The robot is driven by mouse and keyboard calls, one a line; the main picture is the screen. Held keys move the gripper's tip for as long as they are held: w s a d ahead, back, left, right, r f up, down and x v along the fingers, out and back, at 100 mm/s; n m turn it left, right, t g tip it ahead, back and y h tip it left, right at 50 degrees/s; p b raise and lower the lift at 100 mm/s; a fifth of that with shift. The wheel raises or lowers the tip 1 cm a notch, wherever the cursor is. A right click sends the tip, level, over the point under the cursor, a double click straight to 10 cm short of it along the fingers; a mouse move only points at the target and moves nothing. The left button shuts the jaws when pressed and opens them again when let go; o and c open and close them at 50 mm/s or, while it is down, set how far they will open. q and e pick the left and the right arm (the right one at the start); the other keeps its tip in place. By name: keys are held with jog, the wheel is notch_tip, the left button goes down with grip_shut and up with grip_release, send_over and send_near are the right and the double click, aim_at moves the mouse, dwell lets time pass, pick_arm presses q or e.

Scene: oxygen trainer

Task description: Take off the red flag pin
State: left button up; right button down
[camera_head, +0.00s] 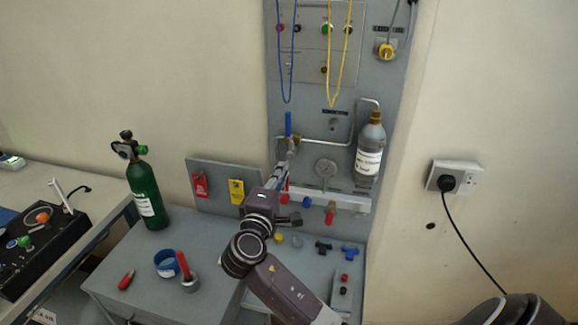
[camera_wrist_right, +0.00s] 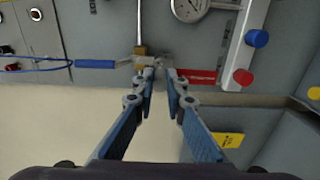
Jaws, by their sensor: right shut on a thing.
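The red flag pin (camera_wrist_right: 197,77) shows in the wrist view as a red strip with small lettering, beside the right fingertip at a metal valve. In the head view, a bit of its red (camera_head: 285,185) shows below the valve, partly hidden by my gripper. The valve has a blue handle (camera_head: 288,124), which also shows in the wrist view (camera_wrist_right: 95,64). My right gripper (camera_wrist_right: 160,74) is at the valve, its fingertips closed in on the pin's metal end. The exact contact is too small to see. My left gripper is not in view.
A gauge (camera_head: 326,169) and grey bottle (camera_head: 370,150) are right of the valve. Red (camera_head: 200,186) and yellow (camera_head: 237,191) tags hang on the low panel. A green cylinder (camera_head: 146,190), blue cup (camera_head: 167,264) and several small parts stand on the bench.

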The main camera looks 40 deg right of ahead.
jog(key=shift+v, duration=1.6)
